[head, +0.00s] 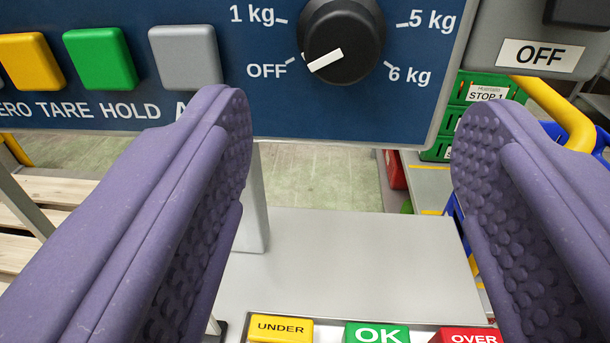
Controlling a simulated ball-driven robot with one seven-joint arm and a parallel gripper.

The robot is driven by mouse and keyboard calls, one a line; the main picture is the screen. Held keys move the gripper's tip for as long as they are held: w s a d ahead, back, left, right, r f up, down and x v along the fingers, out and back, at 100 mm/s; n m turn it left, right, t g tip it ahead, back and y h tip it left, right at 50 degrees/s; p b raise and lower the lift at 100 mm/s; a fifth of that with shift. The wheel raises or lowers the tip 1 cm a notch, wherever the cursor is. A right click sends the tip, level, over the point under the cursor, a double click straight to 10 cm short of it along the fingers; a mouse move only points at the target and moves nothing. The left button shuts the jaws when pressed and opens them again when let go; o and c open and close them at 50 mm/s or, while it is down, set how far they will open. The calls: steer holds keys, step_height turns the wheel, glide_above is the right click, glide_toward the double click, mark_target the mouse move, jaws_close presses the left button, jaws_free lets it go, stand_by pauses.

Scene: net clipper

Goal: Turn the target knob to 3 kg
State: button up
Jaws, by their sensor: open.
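The black target knob (346,40) sits on a dark blue panel (222,106) at the top centre.
Yellow (30,61), green (99,58) and grey (185,56) buttons sit left of the knob. A grey box with an OFF label (540,55) is at right. Below are a grey plate (350,260) and UNDER (280,328), OK (377,334) and OVER (468,336) blocks. Green crates (486,88) stand behind.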

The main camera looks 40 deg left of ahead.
mark_target(341, 55)
steer(key=b+x, duration=0.1)
steer(key=x, duration=0.6)
steer(key=shift+w+a, duration=0.2)
steer(key=shift+a, duration=0.1)
steer(key=c, duration=1)
steer(key=shift+c, duration=0.2)
steer(key=shift+m, duration=0.3)
steer(key=m+p, duration=0.3)
steer(key=m, duration=0.1)
steer(key=shift+r+m, duration=0.1)
steer(key=shift+m, duration=0.2)
steer(key=m+p, duration=0.4)
steer(key=m, duration=0.2)
steer(key=shift+m, duration=0.3)
steer(key=m+p, duration=0.3)
steer(key=m, duration=0.3)
steer(key=shift+p, duration=0.3)
steer(key=m+p, duration=0.2)
steer(key=m, duration=0.3)
steer(key=shift+m, duration=0.4)
